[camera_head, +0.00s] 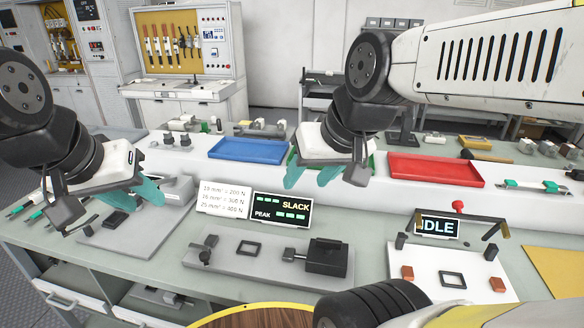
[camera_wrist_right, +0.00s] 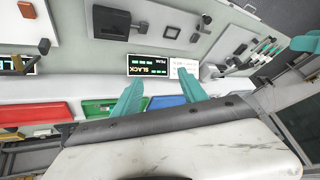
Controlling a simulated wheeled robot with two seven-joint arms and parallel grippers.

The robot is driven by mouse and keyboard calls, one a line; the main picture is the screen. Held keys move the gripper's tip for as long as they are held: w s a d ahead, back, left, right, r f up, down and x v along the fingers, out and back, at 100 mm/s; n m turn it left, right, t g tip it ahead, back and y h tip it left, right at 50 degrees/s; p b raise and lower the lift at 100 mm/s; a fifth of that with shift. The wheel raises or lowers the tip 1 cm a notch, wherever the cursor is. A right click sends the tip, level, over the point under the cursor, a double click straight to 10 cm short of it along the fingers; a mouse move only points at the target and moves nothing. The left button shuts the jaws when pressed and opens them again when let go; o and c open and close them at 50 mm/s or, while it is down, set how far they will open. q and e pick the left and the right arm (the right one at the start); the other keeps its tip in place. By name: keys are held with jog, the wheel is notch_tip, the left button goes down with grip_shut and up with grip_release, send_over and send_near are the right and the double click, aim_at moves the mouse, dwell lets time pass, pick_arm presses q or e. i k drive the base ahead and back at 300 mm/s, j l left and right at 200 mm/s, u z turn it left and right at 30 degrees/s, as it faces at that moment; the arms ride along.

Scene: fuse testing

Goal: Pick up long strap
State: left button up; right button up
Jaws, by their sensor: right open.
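No thing is clearly recognisable as the long strap. Slim pale pieces with teal ends (camera_head: 28,207) lie at the bench's left end, partly behind my left arm. They also show in the right wrist view (camera_wrist_right: 264,52). A pale long piece with green ends (camera_head: 537,186) lies at the far right. My right gripper (camera_head: 311,176) is open and empty above the bench middle, in front of the green tray; its teal fingers stand apart in the right wrist view (camera_wrist_right: 160,95). My left gripper (camera_head: 147,190) hangs over the left fixture; its finger gap is unclear.
Blue (camera_head: 248,151) and red (camera_head: 435,169) trays stand on the rear ledge, with a green tray (camera_head: 372,161) partly hidden between them. A SLACK display (camera_head: 281,206), a grey clamp fixture (camera_head: 265,262) and an IDLE display (camera_head: 437,226) stand in front.

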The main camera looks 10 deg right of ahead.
aim_at(564, 191)
jog(key=z, duration=2.25)
jog(key=k+j+u, duration=0.15)
jog(key=k, duration=0.5)
jog(key=u, duration=0.4)
jog(key=l+u, duration=0.15)
jog(key=u, duration=0.25)
jog(key=l+u, duration=0.15)
jog(key=u, duration=0.3)
jog(key=l+u, duration=0.1)
jog(key=u, duration=0.3)
jog(key=l, duration=3.05)
jog(key=i+u, duration=0.05)
